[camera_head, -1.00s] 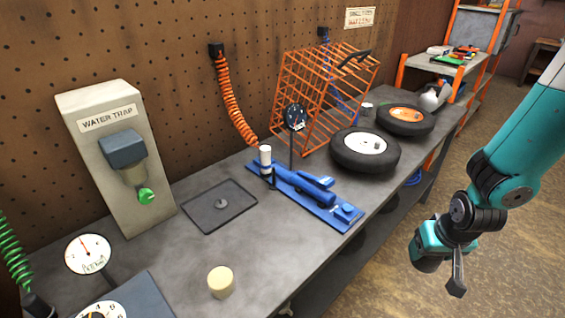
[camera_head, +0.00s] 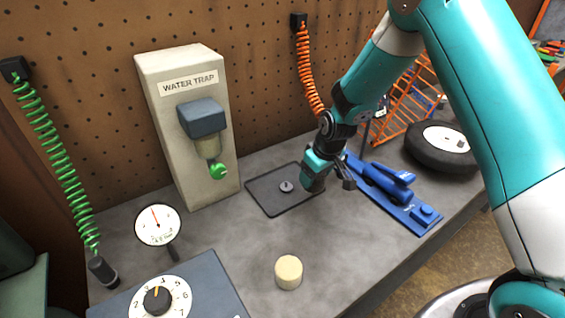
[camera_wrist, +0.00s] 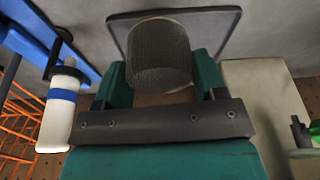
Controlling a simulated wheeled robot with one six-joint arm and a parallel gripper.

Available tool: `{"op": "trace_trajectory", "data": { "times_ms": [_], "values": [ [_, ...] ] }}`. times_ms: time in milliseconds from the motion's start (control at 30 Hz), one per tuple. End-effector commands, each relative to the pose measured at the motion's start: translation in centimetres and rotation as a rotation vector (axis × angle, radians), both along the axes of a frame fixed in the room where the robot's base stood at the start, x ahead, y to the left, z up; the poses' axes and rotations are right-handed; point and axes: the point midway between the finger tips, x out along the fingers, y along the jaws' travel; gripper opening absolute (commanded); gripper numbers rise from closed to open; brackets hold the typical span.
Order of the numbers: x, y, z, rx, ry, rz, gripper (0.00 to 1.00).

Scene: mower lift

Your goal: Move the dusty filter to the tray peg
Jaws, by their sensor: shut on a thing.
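My gripper (camera_head: 318,180) is at the right edge of the dark tray (camera_head: 258,195) in the head view. In the wrist view my gripper (camera_wrist: 160,78) is shut on the dusty filter (camera_wrist: 160,52), a dark grey mesh cylinder, between its two teal fingers. The tray (camera_wrist: 222,22) shows behind the filter there. The tray peg (camera_head: 286,186) stands at the tray's middle in the head view, left of the gripper. The filter hides the peg in the wrist view. In the head view the filter is hard to make out against the gripper.
A cream cylinder (camera_head: 288,272) stands on the bench in front of the tray. The water trap (camera_head: 190,130) is behind left. A blue tool with a long base (camera_head: 400,205) lies at right. A gauge (camera_head: 158,225) and a dial box (camera_head: 205,285) are at left.

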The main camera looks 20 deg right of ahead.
Motion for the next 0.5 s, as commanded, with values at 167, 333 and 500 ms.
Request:
{"op": "trace_trajectory", "data": {
  "times_ms": [167, 333, 500],
  "values": [
    [5.8, 3.7, -0.5, -0.005, -0.016, 0.283, 0.34],
    [8.0, 5.1, 0.1, -0.014, -0.023, 0.430, 0.34],
    [8.4, 5.3, 0.0, -0.016, -0.025, 0.460, 0.34]
  ]
}}
